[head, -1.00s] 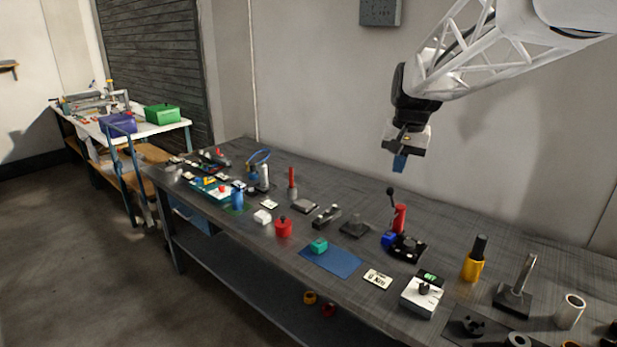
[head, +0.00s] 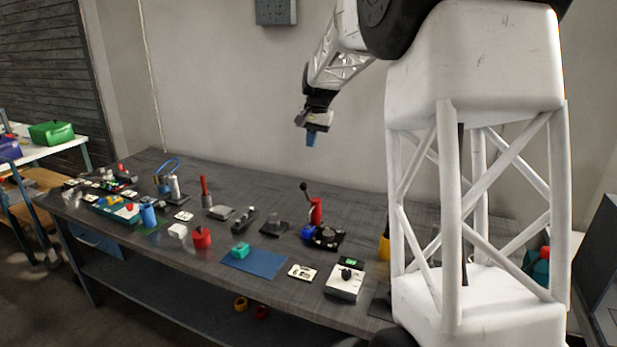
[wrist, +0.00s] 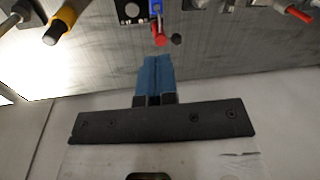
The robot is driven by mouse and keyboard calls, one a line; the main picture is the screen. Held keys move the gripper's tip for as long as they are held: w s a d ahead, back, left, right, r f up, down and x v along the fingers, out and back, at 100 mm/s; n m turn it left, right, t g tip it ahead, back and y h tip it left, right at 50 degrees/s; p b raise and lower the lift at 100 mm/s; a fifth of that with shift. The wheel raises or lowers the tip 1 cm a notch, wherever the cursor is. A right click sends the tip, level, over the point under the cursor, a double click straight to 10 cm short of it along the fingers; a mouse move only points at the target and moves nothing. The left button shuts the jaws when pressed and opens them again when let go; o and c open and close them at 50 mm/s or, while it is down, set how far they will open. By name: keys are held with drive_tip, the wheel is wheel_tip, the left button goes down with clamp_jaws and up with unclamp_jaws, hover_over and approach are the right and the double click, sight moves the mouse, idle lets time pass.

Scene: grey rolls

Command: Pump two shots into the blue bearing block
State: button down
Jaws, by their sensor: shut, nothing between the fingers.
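The blue bearing block (head: 308,232) sits on the bench beside a red hand pump (head: 316,211) with a black ball-ended lever (head: 304,187). A dark base with black round parts (head: 327,238) is next to them on the right. My gripper (head: 311,141) has blue fingers, shut and empty, and hangs well above the bench over the pump area. In the wrist view the shut fingers (wrist: 157,62) point toward the red pump (wrist: 159,36) and the blue block (wrist: 156,8), apart from both. The block is partly cut off there by the picture's top edge.
A white box with a black knob (head: 344,282), a card (head: 302,272) and a blue mat (head: 257,262) lie nearer the front edge. A yellow-handled tool (wrist: 61,24) stands near the pump. My white column hides the bench's right part in the head view.

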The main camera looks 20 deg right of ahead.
drive_tip(key=w+d+f+m, duration=0.1)
drive_tip(key=w+d+f, duration=0.5)
drive_tip(key=w+d, duration=0.3)
drive_tip(key=w, duration=0.3)
drive_tip(key=shift+w+f+m+y, duration=0.15)
drive_tip(key=shift+m+y, duration=0.15)
drive_tip(key=shift+m, duration=0.1)
drive_tip(key=shift+f, duration=0.1)
hover_over(306, 193)
drive_tip(key=d, duration=0.1)
wheel_tip(306, 193, down, 12)
drive_tip(key=shift+s, duration=0.25)
